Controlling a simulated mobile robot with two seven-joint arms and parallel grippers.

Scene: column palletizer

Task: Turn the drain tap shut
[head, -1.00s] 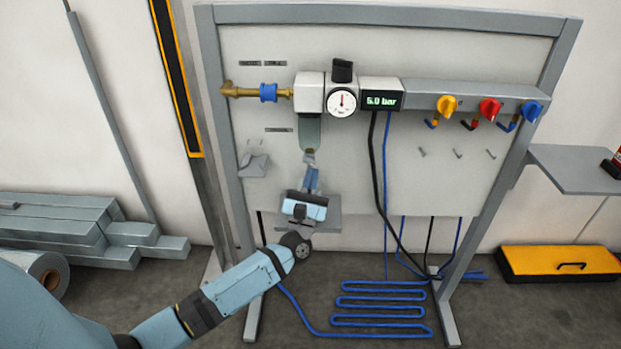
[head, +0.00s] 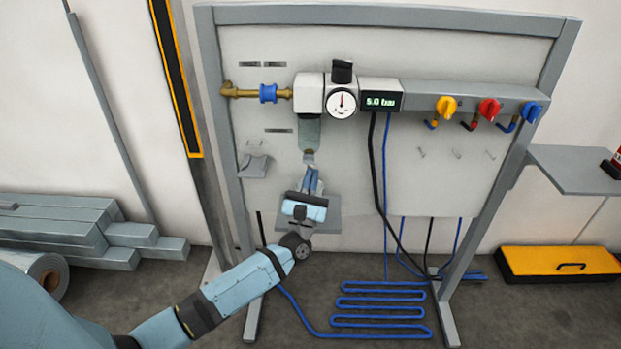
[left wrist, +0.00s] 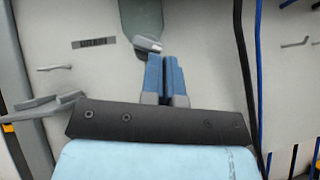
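The drain tap (head: 309,157) is a small light grey piece under the dark green-grey filter bowl (head: 309,134). In the left wrist view the tap (left wrist: 148,43) lies slantwise below the bowl (left wrist: 141,16). My left gripper (head: 310,170) is just below the tap, with its blue fingers pointing up. In the left wrist view my left gripper (left wrist: 165,58) has its fingers side by side and closed, with nothing seen between them. The tap is at the left fingertip; I cannot tell whether they touch. My right gripper is out of view.
The pressure gauge (head: 341,104) and the display (head: 381,101) reading about 5.0 bar sit right of the bowl. A grey bracket (head: 254,165) sticks out at left. A black hose (head: 375,170) hangs at right. Yellow, red and blue valves (head: 489,108) are further right.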

